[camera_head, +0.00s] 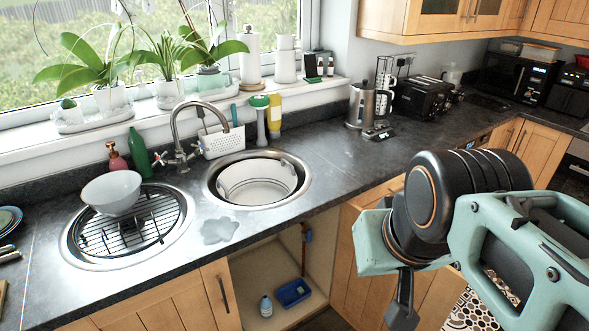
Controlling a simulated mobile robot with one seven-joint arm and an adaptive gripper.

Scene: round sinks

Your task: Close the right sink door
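The cupboard under the sinks is open, and its pale interior (285,268) shows below the right round sink (257,179). A wooden panel (350,262) stands at the right edge of the opening. It looks like the right sink door swung out, but my arm hides much of it and I cannot tell its exact angle. The left door (185,304) has a dark vertical handle and looks shut. My gripper (402,308) hangs low in front of the wooden panel. Only a dark part of it shows, and whether it touches the panel is unclear.
A blue tray (293,292) and a small white bottle (265,306) lie inside the cupboard. The worktop above holds a bowl (111,192) on a rack, a tap (190,120) and a kettle (361,106). Patterned floor shows at the lower right.

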